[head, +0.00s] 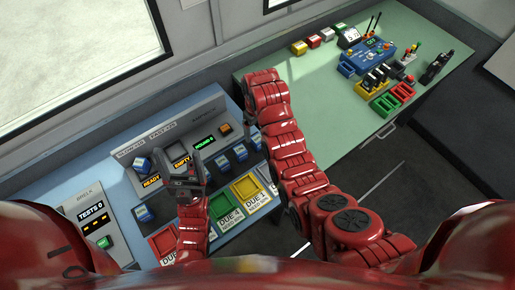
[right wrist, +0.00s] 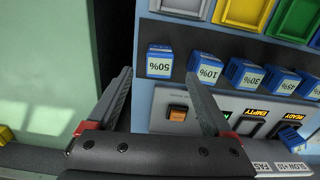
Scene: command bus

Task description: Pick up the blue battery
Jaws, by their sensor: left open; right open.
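Several blue batteries with white percentage labels stand in a row on the blue desk. In the right wrist view the 50% battery (right wrist: 159,61) is at the row's left end, apart from the 10% battery (right wrist: 205,68). My left gripper (head: 188,172) is open over the desk, before the charger.
The charger panel (head: 207,119) has READY and EMPTY displays and an orange button (right wrist: 178,112). Red, green and yellow trays (head: 249,186) line the desk's front. The green table (head: 317,76) at right holds a blue device (head: 368,57) and other parts. A dark gap separates desk and table.

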